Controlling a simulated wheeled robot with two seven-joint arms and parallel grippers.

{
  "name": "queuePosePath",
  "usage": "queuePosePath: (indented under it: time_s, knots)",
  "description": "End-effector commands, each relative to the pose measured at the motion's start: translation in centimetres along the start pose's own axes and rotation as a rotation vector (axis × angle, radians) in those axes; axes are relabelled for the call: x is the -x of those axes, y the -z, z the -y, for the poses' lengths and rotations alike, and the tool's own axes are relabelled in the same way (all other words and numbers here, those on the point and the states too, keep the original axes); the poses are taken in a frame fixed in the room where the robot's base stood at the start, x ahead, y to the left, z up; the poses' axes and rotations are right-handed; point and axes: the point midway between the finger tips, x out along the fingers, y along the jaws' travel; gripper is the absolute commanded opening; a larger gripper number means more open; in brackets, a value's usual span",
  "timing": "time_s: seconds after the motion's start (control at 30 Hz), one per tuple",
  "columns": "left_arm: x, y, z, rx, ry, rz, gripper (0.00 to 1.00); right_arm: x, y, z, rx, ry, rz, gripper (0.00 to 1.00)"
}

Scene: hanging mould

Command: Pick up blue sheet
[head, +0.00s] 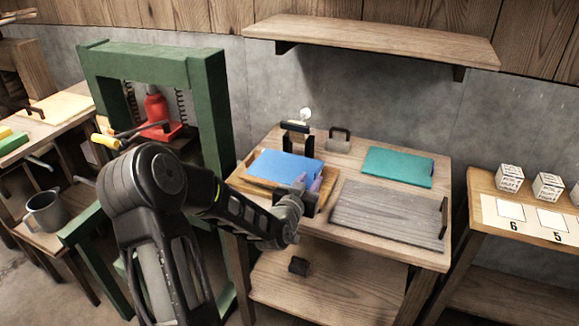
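The blue sheet (280,164) lies flat in a shallow wooden tray (262,186) at the left of the wooden table. My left gripper (308,184) is at the sheet's front right corner, with its arm coming in from the left. Its two fingers show slightly apart, so it looks open. Whether the fingers touch the sheet is hard to tell. My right gripper is not in view.
A teal sheet (398,167) lies at the table's back right, behind a grey wooden board (390,213) with a handle. A green press frame (207,110) stands to the left. A wooden shelf (370,40) hangs above the table.

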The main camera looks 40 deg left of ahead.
Motion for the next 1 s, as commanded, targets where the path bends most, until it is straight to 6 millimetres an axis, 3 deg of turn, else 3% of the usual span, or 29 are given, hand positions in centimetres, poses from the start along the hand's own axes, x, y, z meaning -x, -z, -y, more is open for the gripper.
queuePosePath:
  time_s: [0.33, 0.73, 1.0]
  knots:
    - [-2.5, 0.0, 0.0, 0.002, 0.0, 0.001, 0.3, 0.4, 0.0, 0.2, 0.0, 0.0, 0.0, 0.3]
    - [-3.2, 0.1, 0.0, 0.003, 0.0, 0.001, 0.3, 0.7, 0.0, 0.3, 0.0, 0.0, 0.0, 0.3]
    - [-6.8, 0.2, 0.0, 0.004, 0.0, 0.001, 0.3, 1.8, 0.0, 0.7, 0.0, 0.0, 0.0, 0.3]
